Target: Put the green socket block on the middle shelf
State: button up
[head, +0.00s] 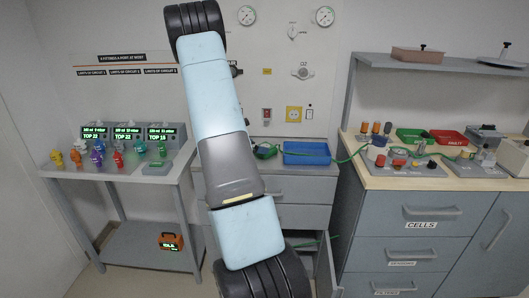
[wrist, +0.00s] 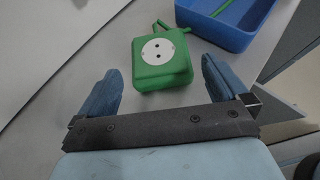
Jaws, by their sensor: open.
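The green socket block (wrist: 162,75) has a round white socket face with two dark holes and a small green loop at its top. It lies on a pale grey top, beyond and between my fingertips in the wrist view. In the head view it shows partly beside my arm (head: 264,151). My gripper (wrist: 160,65) is open and empty, with its two blue fingers apart on either side of the block's near end. My gripper is hidden in the head view. I cannot tell for certain which surface is the middle shelf.
A blue tray (head: 306,152) stands just right of the block. A green cable (head: 345,158) runs from there to the cluttered right bench (head: 385,180). A wall shelf (head: 440,66) is above that bench. The left table (head: 110,178) holds coloured fittings, with an orange device (head: 171,242) on its lower shelf.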

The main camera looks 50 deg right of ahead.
aim_at(267, 145)
jog(key=x, duration=0.5)
jog(key=shift+r, duration=0.1)
jog(key=c, duration=1.2)
jog(key=shift+r, duration=0.65)
jog(key=s+a+r, duration=0.2)
jog(key=a+r, duration=0.1)
jog(key=r, duration=0.1)
jog(key=s+a+r, duration=0.3)
jog(key=a, duration=0.1)
jog(key=s+a+r, duration=0.3)
jog(key=a+r, duration=0.1)
jog(key=shift+s+a+r, duration=0.1)
jog(key=shift+r, duration=0.25)
jog(key=w+a+f+n+t, duration=0.3)
jog(key=w+a+n+t, duration=0.2)
jog(key=w+a, duration=0.5)
jog(key=w+a+f+n+t+y, duration=0.1)
jog(key=w+a, duration=0.4)
jog(key=a, duration=0.5)
jog(key=w+a+f+n+t+y, duration=0.1)
jog(key=w+a+n+t+y, duration=0.3)
jog(key=a, duration=0.6)
jog(key=w+a+f+n+t+y, duration=0.2)
jog(key=w+a+n, duration=0.3)
jog(key=a, duration=0.6)
jog(key=shift+w+n+t+y, duration=0.4)
jog(key=shift+w+y, duration=0.4)
jog(key=shift+w, duration=0.1)
